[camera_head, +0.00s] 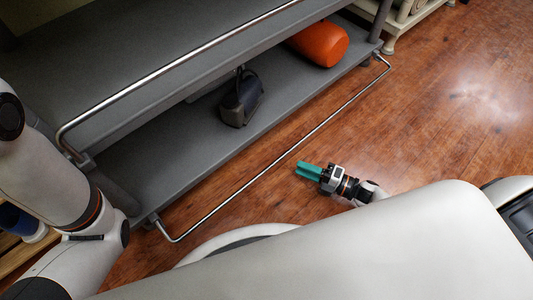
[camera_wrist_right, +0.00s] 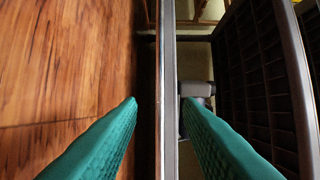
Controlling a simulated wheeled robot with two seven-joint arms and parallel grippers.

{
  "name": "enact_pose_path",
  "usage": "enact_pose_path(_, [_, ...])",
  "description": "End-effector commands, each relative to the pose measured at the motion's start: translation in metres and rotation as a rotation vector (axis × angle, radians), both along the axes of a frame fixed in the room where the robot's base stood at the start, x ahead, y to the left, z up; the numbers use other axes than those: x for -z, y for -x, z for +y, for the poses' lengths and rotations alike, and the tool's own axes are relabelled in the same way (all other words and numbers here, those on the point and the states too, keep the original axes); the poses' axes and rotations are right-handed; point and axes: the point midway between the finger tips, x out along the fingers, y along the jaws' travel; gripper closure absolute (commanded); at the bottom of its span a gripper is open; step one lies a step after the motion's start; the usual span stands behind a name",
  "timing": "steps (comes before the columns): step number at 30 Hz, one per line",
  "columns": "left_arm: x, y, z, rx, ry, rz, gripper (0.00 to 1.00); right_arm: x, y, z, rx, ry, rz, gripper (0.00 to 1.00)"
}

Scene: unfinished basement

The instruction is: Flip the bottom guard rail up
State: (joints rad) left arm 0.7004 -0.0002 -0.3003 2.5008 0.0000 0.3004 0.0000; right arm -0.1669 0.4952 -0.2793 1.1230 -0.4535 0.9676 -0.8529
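The bottom guard rail (camera_head: 258,179) is a thin metal bar hanging out in front of the lower shelf (camera_head: 160,175), low over the wooden floor, with its bent ends at the shelf's two front corners. My right gripper (camera_head: 298,169), with teal fingers, is open and empty close to the rail's middle, on the floor side. In the right wrist view the rail (camera_wrist_right: 170,60) runs top to bottom in line with the gap between the open fingers (camera_wrist_right: 161,100); I see no contact. My left arm comes in at the left; its gripper is out of view.
The upper shelf has its own raised rail (camera_head: 180,62). An orange cylinder (camera_head: 320,43) and a dark bag-like object (camera_head: 240,98) stand on the lower shelf. Light furniture (camera_head: 405,22) stands beyond the rack. The wooden floor (camera_head: 450,120) at right is clear.

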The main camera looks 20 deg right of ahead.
Motion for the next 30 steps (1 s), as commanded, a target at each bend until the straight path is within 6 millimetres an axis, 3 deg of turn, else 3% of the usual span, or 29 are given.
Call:
enact_pose_path(15, [0.037, 0.000, 0.000, 0.000, 0.000, 0.001, 0.08, 0.004, -0.066, 0.066, -0.001, -0.001, -0.002, 0.67])
enact_pose_path(29, [0.040, 0.000, 0.000, 0.000, -0.001, 0.000, 0.08, 0.002, -0.075, 0.075, 0.001, -0.001, 0.001, 0.67])
enact_pose_path(30, [0.040, 0.000, 0.000, 0.000, -0.001, 0.000, 0.08, 0.002, -0.075, 0.075, 0.001, -0.001, 0.001, 0.74])
